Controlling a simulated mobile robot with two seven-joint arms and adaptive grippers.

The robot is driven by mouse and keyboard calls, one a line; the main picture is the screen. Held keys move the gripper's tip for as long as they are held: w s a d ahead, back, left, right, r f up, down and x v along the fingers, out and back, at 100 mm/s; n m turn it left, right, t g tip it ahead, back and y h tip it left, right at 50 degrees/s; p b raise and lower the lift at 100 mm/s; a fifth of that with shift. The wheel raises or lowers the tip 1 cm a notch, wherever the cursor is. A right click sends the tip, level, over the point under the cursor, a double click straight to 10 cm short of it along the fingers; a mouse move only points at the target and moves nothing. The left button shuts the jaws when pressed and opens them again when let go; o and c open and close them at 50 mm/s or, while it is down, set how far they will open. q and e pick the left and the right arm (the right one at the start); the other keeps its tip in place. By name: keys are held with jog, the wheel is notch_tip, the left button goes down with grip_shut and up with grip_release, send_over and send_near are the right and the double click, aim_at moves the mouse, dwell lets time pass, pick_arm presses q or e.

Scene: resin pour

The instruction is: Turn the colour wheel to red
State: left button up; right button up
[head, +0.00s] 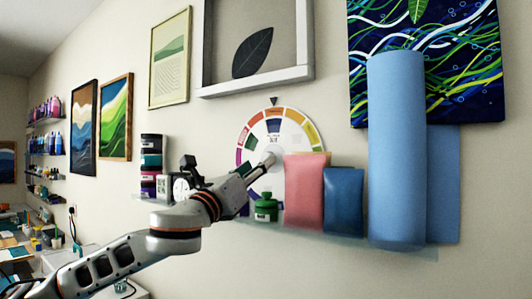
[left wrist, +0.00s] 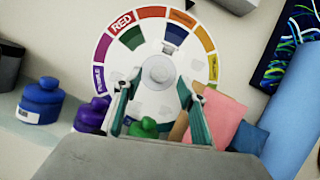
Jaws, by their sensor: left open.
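The colour wheel (head: 299,138) is a white disc on the wall with coloured segments around its rim. An orange segment sits under the small dark pointer (head: 273,101) in the head view. In the left wrist view the wheel (left wrist: 203,50) shows its RED segment (left wrist: 122,22) at the upper left. The wheel's round pale hub knob (left wrist: 159,69) is at its middle. My left gripper (head: 256,166) is in front of the wheel. Its fingers (left wrist: 156,96) are open, one to each side below the knob, with nothing between them. Whether they touch the wheel I cannot tell. My right gripper is not in view.
A shelf (head: 335,240) below the wheel holds a green bottle (head: 265,209), a pink pouch (head: 306,192), a blue pouch (head: 343,199) and a tall blue roll (head: 397,150). Stacked jars (head: 152,165) stand left. A purple bottle (left wrist: 91,114) is close to the left finger.

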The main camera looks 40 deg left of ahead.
aim_at(265, 156)
pick_arm(q)
jog(key=p+x, duration=0.2)
jog(key=x, duration=0.1)
jog(key=shift+w+r, duration=0.25)
jog(key=shift+p+x, duration=0.6)
jog(key=shift+x, duration=0.65)
jog(key=shift+a+f, duration=0.1)
jog(key=shift+f, duration=0.15)
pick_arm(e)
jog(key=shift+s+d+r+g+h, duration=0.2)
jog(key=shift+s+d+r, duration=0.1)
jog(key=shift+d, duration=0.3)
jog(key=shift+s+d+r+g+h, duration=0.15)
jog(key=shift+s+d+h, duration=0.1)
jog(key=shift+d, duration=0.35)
pick_arm(q)
grip_shut()
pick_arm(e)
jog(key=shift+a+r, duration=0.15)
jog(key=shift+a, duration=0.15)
